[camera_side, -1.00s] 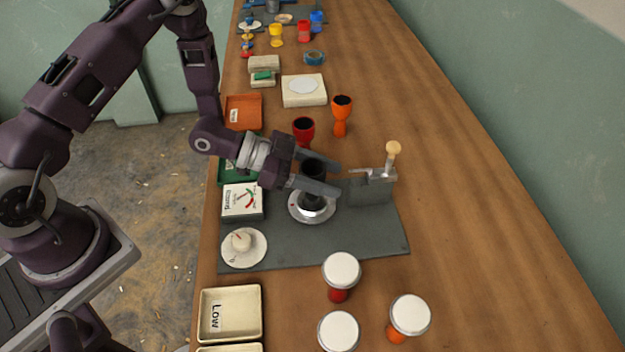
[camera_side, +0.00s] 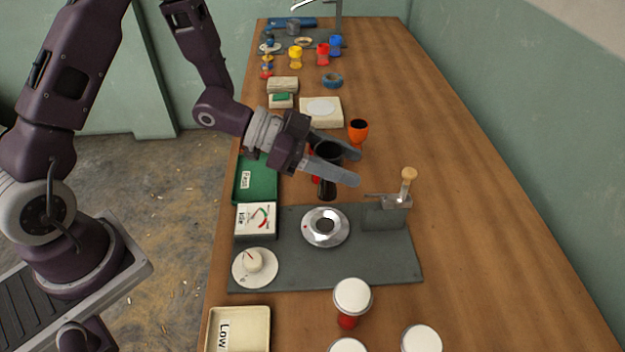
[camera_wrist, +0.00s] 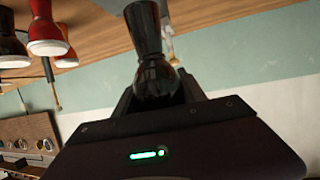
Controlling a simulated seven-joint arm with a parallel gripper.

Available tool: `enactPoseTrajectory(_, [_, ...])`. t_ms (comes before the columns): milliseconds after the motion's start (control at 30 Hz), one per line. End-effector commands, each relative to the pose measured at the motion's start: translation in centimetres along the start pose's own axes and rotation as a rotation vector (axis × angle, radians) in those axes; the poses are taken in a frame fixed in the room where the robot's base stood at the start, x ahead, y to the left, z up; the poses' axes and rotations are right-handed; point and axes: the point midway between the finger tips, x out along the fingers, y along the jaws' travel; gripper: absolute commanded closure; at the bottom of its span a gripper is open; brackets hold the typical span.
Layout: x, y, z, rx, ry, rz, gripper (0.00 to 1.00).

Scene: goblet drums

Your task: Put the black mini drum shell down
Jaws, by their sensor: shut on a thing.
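The black mini drum shell (camera_side: 327,188) is a small goblet shape, held upright between the fingers of my gripper (camera_side: 338,164). It is clear of the round metal seat (camera_side: 326,227) on the grey base plate, behind and above it in the side view. In the wrist view the shell (camera_wrist: 150,45) stands between the fingers, its glossy bowl close to the palm. The seat is empty. A red shell is mostly hidden behind the black one.
A gauge box (camera_side: 255,220) and a white dial (camera_side: 254,267) sit on the left. A green tray (camera_side: 256,180) lies behind them, and a tray marked Low (camera_side: 240,330) in front. An orange shell (camera_side: 358,131) stands behind the gripper. White-topped drums (camera_side: 352,297) stand in front. The table's right side is clear.

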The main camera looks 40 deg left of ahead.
Motion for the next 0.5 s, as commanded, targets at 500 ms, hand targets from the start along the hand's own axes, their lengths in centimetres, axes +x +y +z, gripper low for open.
enactPoseTrajectory(500, [-12.8,-12.5,7.0,-0.111,0.004,-0.266,0.99])
